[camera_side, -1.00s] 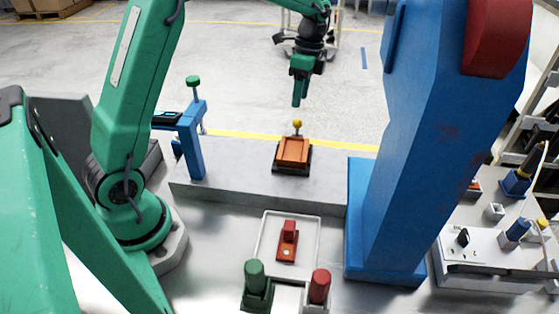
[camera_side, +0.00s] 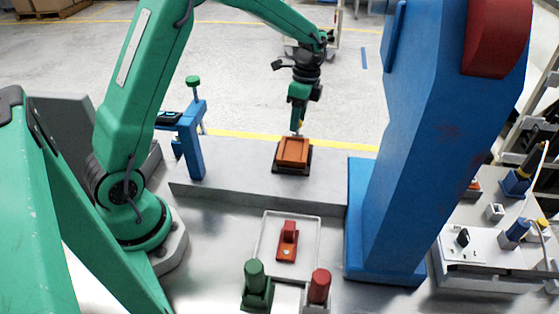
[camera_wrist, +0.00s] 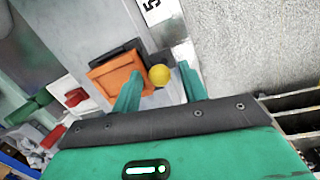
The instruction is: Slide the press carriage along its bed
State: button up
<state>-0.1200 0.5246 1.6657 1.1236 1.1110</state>
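The press carriage (camera_side: 292,152) is an orange block on a dark base, sitting on the grey bed (camera_side: 235,175) near its middle. Its yellow knob (camera_wrist: 159,75) shows between my gripper's fingers in the wrist view. My gripper (camera_side: 298,125) is at the far side of the carriage, pointing down, and mostly hides the knob in the side view. In the wrist view the gripper (camera_wrist: 158,85) has its two green fingers apart, one on each side of the knob, with a gap visible on the right. I cannot tell any contact.
The blue press column (camera_side: 425,150) stands right of the carriage. A blue post with a green knob (camera_side: 193,82) stands at the bed's left end.

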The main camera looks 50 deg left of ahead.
grip_shut()
jog(key=s+a+h, duration=0.1)
jog(key=s+a, duration=1.5)
jog(key=shift+o, duration=0.9)
grip_release()
jog(key=shift+w, duration=0.1)
jog(key=v, duration=0.7)
jog(key=shift+r, duration=0.45)
